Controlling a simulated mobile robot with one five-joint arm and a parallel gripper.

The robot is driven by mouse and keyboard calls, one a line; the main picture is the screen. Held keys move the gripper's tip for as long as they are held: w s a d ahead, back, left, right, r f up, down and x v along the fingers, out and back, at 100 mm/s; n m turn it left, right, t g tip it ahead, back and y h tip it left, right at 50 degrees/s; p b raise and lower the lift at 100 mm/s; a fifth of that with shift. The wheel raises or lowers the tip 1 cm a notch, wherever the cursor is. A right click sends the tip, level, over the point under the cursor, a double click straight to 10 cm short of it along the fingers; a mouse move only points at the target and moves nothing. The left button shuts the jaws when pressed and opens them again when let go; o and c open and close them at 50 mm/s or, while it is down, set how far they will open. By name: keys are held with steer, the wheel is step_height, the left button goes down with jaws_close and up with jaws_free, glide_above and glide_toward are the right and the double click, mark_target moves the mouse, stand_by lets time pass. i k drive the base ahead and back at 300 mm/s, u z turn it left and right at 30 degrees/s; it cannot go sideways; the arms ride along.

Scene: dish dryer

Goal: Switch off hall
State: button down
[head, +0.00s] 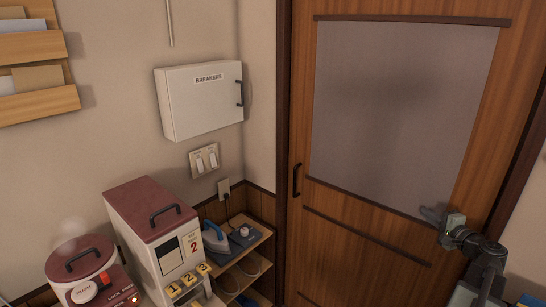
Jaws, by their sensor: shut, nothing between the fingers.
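A wall plate (204,160) with two white rocker switches sits below the breaker box, left of the door. The left rocker (199,164) and the right rocker (213,158) each have a small label above, too small to read surely. I cannot tell which way each rocker is tipped. My gripper (430,215) is shut and empty at the right, in front of the wooden door. It is well to the right of the switch plate and apart from it.
A closed white breaker box (200,100) hangs above the switches. Below stand a dark-red-topped machine (150,240), a round red-lidded appliance (82,268) and a shelf (245,245) with an iron (215,236). The sliding door (350,215) is closed.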

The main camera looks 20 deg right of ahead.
mark_target(213, 159)
steer(key=u, duration=0.5)
steer(key=i, duration=0.95)
steer(key=u, duration=0.8)
